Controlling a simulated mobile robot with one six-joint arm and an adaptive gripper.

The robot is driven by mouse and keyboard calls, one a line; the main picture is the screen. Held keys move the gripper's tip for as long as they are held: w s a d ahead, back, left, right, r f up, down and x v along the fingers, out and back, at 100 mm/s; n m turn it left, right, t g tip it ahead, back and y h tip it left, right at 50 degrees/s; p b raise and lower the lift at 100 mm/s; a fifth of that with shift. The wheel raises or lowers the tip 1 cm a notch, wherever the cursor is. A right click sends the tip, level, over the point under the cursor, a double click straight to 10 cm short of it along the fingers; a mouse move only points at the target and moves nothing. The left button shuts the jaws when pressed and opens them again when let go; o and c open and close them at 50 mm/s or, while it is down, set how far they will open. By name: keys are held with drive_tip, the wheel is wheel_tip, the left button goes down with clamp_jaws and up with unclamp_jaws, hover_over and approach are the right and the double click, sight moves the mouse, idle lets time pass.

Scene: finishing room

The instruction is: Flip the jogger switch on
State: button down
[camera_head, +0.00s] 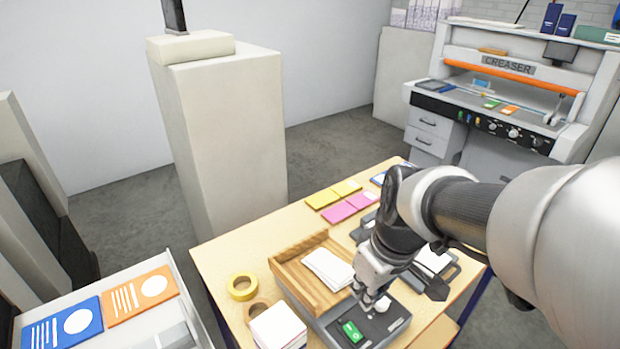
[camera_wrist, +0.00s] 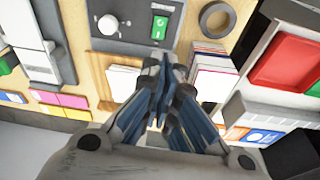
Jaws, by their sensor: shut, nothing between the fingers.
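The jogger has a wooden tray (camera_head: 297,275) with a stack of white sheets, and a dark grey control panel (camera_head: 331,332) in front. A green rocker switch (camera_head: 351,332) sits on the panel beside a pale knob (camera_head: 383,304). The wrist view also shows the green switch (camera_wrist: 159,27) and the knob (camera_wrist: 107,24); which way the rocker is tilted I cannot tell. My gripper (camera_head: 370,304) is shut and empty, over the panel close to the switch and knob. In the wrist view my gripper (camera_wrist: 172,62) points toward the switch, whose face is clear; contact cannot be told.
A yellow tape roll (camera_head: 242,287), a brown roll (camera_head: 257,309) and a stack of white cards (camera_head: 278,328) stand left of the jogger. Yellow and pink cards (camera_head: 345,207) lie behind it. A creaser (camera_head: 520,68) stands at the back right.

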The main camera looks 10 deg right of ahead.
sight(347, 324)
drive_tip(key=shift+w+d+f+n, duration=0.1)
drive_tip(key=shift+w+f+n, duration=0.05)
drive_tip(key=shift+w, duration=0.25)
drive_tip(key=shift+w+d+f+n, duration=0.1)
drive_tip(key=shift+w+f+n, duration=0.05)
drive_tip(key=shift+w, duration=0.25)
drive_tip(key=shift+a, duration=0.1)
drive_tip(key=b+x, duration=0.2)
drive_tip(key=x, duration=0.5)
drive_tip(key=b+x, duration=0.2)
drive_tip(key=x, duration=0.4)
drive_tip(key=shift+s+a+f+b, duration=0.15)
drive_tip(key=shift+f+b, duration=0.15)
drive_tip(key=shift+f, duration=0.15)
drive_tip(key=shift+p, duration=0.4)
